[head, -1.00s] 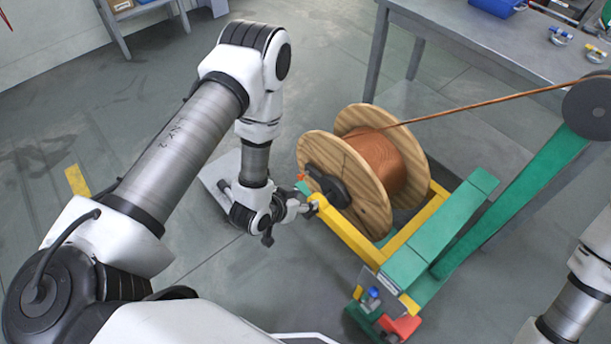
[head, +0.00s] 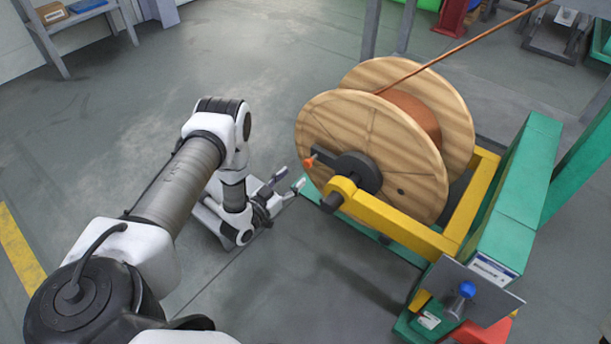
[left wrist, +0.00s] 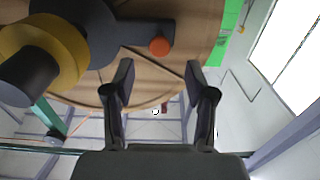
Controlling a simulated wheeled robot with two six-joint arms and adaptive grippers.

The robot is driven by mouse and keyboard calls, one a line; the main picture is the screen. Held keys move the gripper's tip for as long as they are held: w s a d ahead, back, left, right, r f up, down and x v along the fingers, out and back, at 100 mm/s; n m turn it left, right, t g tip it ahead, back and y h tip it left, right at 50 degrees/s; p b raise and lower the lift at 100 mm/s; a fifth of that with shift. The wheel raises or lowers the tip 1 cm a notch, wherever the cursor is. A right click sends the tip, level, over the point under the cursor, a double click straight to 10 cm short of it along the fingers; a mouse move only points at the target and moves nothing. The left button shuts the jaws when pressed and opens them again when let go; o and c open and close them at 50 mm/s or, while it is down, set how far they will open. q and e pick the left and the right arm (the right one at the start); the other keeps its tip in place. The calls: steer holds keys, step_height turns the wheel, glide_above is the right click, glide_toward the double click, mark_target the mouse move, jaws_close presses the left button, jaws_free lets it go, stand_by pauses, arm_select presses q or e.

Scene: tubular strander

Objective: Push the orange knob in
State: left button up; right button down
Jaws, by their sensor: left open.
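The orange knob (head: 309,161) sits at the end of a dark arm on the hub of a wooden cable spool (head: 375,125). In the left wrist view the round orange knob (left wrist: 159,46) shows ahead, above and between the fingertips, against the wooden flange. My left gripper (head: 289,180) is open and empty, to the left of the spool and a little below the knob. Its two dark fingers (left wrist: 158,75) stand apart with nothing between them, and it looks apart from the knob. My right gripper is out of view.
The yellow frame arm (head: 400,222) and its end ring (left wrist: 45,52) lie close beside the knob. A green base beam (head: 515,195) and a plate with a blue knob (head: 467,290) stand at right.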

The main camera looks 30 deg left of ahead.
mark_target(306, 165)
arm_select(q)
steer(key=w, duration=0.2)
steer(key=w+b, duration=0.1)
steer(key=w, duration=0.1)
steer(key=w+b, duration=0.1)
steer(key=w, duration=0.1)
steer(key=shift+w+d, duration=0.25)
steer(key=shift+d, duration=0.05)
jaws_close()
steer(key=shift+w+d+b, duration=0.1)
steer(key=shift+w+b, duration=0.4)
steer(key=shift+w, duration=0.75)
steer(key=shift+r, duration=0.15)
jaws_free()
steer(key=shift+w, duration=0.15)
steer(key=s, duration=1.2)
steer(key=shift+a, duration=0.45)
